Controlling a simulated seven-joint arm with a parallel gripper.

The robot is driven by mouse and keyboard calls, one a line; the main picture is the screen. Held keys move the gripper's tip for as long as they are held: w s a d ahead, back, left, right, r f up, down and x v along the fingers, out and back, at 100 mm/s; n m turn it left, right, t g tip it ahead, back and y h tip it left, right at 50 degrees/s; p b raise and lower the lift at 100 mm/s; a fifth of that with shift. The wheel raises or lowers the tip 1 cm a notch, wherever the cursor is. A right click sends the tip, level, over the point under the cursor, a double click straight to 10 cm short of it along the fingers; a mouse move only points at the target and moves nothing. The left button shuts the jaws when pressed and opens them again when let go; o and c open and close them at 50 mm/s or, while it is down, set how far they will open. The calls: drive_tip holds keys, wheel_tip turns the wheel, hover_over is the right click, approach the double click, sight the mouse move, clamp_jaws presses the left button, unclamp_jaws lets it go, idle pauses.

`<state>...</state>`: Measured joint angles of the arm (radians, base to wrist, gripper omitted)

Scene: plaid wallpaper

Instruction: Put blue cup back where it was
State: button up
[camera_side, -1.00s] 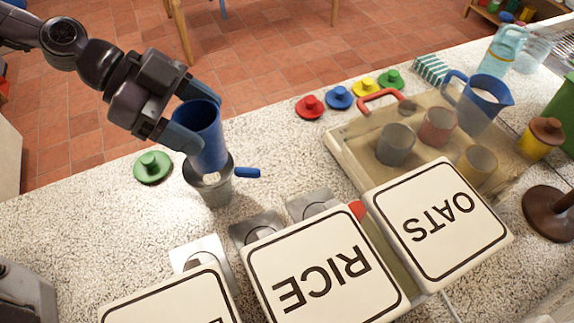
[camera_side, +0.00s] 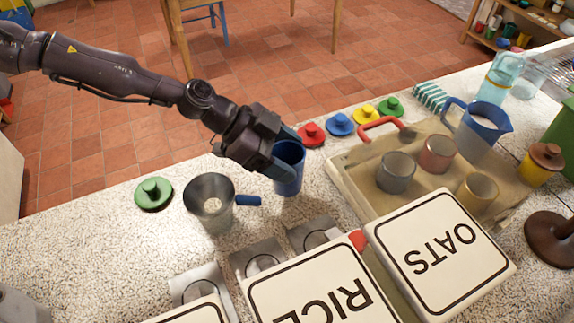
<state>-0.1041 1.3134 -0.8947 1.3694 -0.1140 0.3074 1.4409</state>
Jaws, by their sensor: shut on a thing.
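The blue cup (camera_side: 289,172) is upright to the right of the grey metal pot with the blue handle (camera_side: 209,204). Its base is at or just above the speckled counter; I cannot tell if it touches. My gripper (camera_side: 285,155) is shut on the cup's upper part, reaching in from the upper left. The pot stands open on the counter, with something pale at its bottom. A wooden tray (camera_side: 350,190) at the right holds a grey cup (camera_side: 396,172), a reddish cup (camera_side: 438,154) and a yellowish cup (camera_side: 477,191).
Green (camera_side: 153,193), red (camera_side: 311,134) and blue (camera_side: 340,124) knobbed lids lie on the counter. A blue-rimmed jug (camera_side: 482,125) stands at the tray's far corner. RICE (camera_side: 320,285) and OATS (camera_side: 440,250) boxes fill the front. Bare counter lies between cup and tray.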

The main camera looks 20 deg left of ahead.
drive_tip(key=shift+f, duration=1.65)
drive_tip(key=shift+f, duration=0.1)
drive_tip(key=o, duration=1)
drive_tip(key=shift+r, duration=0.2)
drive_tip(key=v, duration=1.2)
drive_tip(key=shift+f, duration=0.1)
